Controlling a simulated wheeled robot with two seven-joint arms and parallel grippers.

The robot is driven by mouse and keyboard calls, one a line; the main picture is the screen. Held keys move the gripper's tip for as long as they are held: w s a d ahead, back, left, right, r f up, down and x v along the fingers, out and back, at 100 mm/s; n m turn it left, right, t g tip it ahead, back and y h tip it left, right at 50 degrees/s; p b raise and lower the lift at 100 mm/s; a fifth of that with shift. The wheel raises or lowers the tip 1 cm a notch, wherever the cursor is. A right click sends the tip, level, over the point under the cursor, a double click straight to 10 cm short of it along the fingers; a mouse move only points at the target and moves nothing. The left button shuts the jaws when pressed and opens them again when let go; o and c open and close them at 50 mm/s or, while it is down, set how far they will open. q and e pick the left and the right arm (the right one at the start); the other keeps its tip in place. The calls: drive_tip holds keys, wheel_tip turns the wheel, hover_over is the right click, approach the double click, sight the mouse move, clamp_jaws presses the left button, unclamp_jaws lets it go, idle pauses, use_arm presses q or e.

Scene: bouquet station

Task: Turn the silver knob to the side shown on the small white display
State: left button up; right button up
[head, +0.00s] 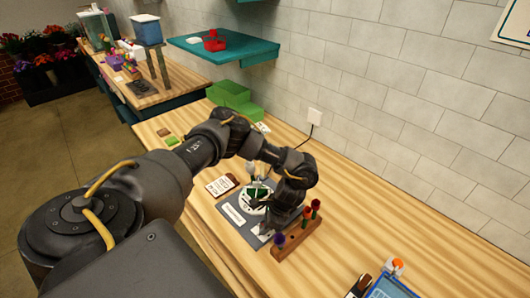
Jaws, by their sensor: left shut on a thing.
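A grey panel (232,228) lies on the wooden table with a round white dial (247,205) that has a green part. A small white display (234,213) sits on the panel at the dial's left. Its marking is too small to read. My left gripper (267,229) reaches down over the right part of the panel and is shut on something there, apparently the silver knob. The hand hides the knob and the contact, so I cannot tell which way the knob points. My right gripper is not in view.
A wooden rack (296,238) with red and purple-topped pieces stands close to the hand's right. A white card (220,186) lies left of the panel. Green blocks (232,97) are farther back. A blue-framed device (392,287) lies at front right. Bare table lies between.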

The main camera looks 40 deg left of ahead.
use_arm(q)
drive_tip(key=shift+d, duration=0.1)
drive_tip(key=o, duration=1)
drive_tip(key=shift+w, duration=0.1)
drive_tip(key=shift+c, duration=0.2)
drive_tip(key=b+v, duration=0.1)
drive_tip(key=v, duration=0.9)
drive_tip(key=shift+r+b, duration=0.35)
drive_tip(key=shift+b, duration=0.05)
